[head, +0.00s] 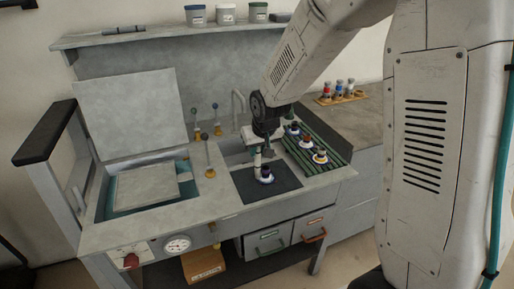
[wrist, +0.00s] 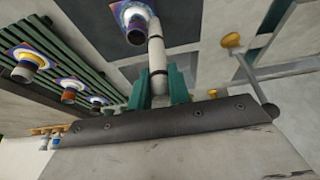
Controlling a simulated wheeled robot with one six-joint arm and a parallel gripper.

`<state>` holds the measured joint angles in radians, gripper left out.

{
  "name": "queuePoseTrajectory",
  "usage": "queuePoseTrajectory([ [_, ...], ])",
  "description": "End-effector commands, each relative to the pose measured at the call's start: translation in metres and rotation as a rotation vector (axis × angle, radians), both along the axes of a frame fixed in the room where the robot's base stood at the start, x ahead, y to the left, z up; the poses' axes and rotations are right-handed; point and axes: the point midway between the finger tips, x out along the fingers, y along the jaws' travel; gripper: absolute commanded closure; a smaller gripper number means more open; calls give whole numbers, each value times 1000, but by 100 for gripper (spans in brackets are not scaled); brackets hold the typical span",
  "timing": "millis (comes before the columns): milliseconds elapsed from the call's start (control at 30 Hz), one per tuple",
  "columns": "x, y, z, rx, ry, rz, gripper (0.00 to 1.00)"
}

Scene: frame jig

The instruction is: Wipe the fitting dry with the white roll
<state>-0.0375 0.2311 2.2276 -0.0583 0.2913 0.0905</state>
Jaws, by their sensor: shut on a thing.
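My gripper (head: 265,145) is over the dark mat (head: 285,181) on the bench, and its green fingers (wrist: 163,88) are shut on the white roll (wrist: 157,53). The fitting (head: 266,174) stands on the mat, with a dark top and a pale flange. In the wrist view the fitting (wrist: 136,28) has a multicoloured flange, and the roll's far end is right by it. I cannot tell whether they touch.
A green slatted rack (head: 330,161) with several similar fittings is right of the mat. A sink and tap (head: 238,108) lie behind it. Yellow-based levers (head: 210,172) stand to the left, near an open-lidded basin (head: 108,203). A wooden holder with small bottles (head: 341,97) is at the back right.

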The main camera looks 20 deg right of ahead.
Motion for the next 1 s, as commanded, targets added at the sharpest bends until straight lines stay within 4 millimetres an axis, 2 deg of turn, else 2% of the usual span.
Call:
queuePoseTrajectory([
  [800,-37,0,-1,0,0,0,100],
  [1000,-36,0,-1,0,1,0,100],
])
